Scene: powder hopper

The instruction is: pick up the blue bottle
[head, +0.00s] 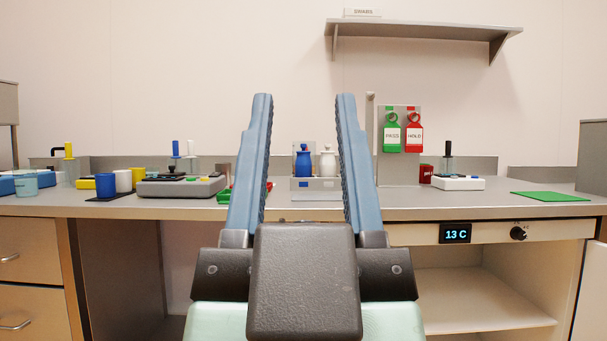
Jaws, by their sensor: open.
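The blue bottle (303,163) stands upright on a small grey stand (316,195) towards the back of the bench, seen between my fingers. A white bottle (327,163) of similar shape stands just to its right. My gripper (303,98) is open and empty in the middle foreground. Its two long blue fingers point towards the bench, one on each side of the bottles in the picture. The blue bottle looks well beyond the fingers and apart from them. The left finger partly covers red and green items.
On the left of the bench (400,205) are a grey device (180,187) and several cups. On the right are green and red tags (403,130), a white device (458,183) and a green mat (550,197). A shelf (423,30) hangs above.

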